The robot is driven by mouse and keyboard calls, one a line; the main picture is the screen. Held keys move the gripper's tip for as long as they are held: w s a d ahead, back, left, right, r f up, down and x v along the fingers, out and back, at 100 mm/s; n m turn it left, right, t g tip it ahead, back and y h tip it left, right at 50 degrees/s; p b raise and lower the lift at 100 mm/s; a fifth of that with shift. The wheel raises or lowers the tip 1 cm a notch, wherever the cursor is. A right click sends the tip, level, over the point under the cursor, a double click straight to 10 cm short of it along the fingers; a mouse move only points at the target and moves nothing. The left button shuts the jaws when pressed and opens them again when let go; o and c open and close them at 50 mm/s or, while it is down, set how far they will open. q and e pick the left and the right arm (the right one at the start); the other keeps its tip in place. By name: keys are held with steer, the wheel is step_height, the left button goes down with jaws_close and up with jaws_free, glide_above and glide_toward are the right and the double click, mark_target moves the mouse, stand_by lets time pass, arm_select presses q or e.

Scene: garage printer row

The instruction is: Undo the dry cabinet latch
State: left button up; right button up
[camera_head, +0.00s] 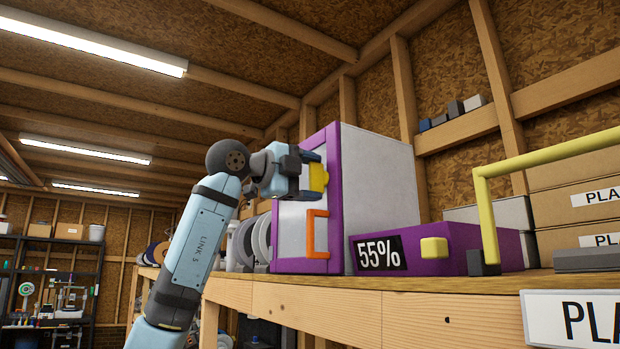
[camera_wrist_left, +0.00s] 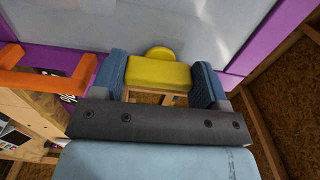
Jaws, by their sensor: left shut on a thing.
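The dry cabinet (camera_head: 385,185) is a white box with a purple-framed front, standing on the wooden bench. Its yellow latch (camera_head: 318,177) is on the front, above an orange handle (camera_head: 315,234). My left gripper (camera_head: 308,172) is at the latch, its fingers on either side of it. In the left wrist view the yellow latch (camera_wrist_left: 158,72) sits between the two blue finger pads of my left gripper (camera_wrist_left: 160,82), shut on it. A round yellow part shows behind the latch block. The orange handle (camera_wrist_left: 40,78) is at the left there. My right gripper is not in view.
A purple box (camera_head: 440,250) with a "55%" display and yellow knob stands right of the cabinet. A yellow rail (camera_head: 540,155) rises at the right, before cardboard boxes (camera_head: 570,180). Filament spools (camera_head: 255,240) stand left of the cabinet. The wooden bench (camera_head: 380,305) runs below.

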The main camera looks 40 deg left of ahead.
arm_select(q)
steer(key=o, duration=0.9)
steer(key=shift+o, duration=0.2)
steer(key=b+v, duration=0.2)
steer(key=v, duration=1.2)
steer(key=shift+w, duration=0.1)
